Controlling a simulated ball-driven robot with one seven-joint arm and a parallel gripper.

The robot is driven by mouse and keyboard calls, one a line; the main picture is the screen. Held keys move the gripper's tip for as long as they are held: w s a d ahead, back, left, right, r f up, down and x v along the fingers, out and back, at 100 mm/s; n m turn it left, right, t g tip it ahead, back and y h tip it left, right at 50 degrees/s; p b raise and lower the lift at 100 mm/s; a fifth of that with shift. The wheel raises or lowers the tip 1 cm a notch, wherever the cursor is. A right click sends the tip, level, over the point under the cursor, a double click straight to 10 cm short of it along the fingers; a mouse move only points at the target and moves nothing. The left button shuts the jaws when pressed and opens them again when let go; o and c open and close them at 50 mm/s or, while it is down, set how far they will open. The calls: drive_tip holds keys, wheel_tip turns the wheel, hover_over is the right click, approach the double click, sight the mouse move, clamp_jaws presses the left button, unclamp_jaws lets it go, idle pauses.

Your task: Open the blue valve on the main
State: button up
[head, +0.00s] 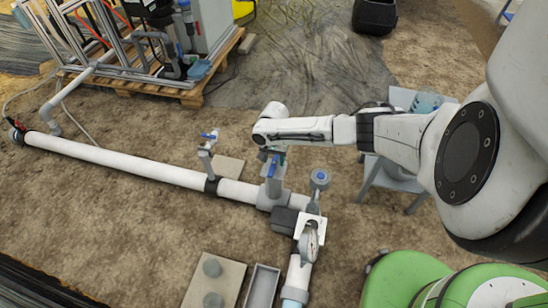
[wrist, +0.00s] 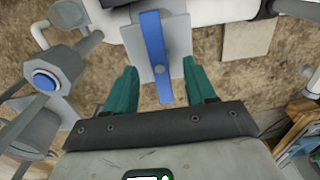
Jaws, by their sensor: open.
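The blue valve's lever handle (head: 273,165) is on a grey fitting (head: 272,188) rising from the white main pipe (head: 120,160). In the wrist view the blue handle (wrist: 153,50) runs nearly up and down the picture. My gripper (head: 271,151) is above the handle at the end of my outstretched arm. Its two teal fingers are apart in the wrist view (wrist: 159,67), one on each side of the handle, with a visible gap on both sides. Whether the fingers are level with the handle in height cannot be told.
A smaller blue-handled valve (head: 209,136) stands left on the same pipe. A blue-capped fitting (head: 320,178) and a round gauge (head: 309,242) are close on the right.

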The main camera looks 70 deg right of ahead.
sight(274, 163)
drive_tip(key=shift+f+b, duration=0.95)
drive_tip(key=shift+f, duration=0.95)
drive_tip(key=shift+c, duration=0.3)
drive_tip(key=shift+a+f, duration=0.15)
clamp_jaws()
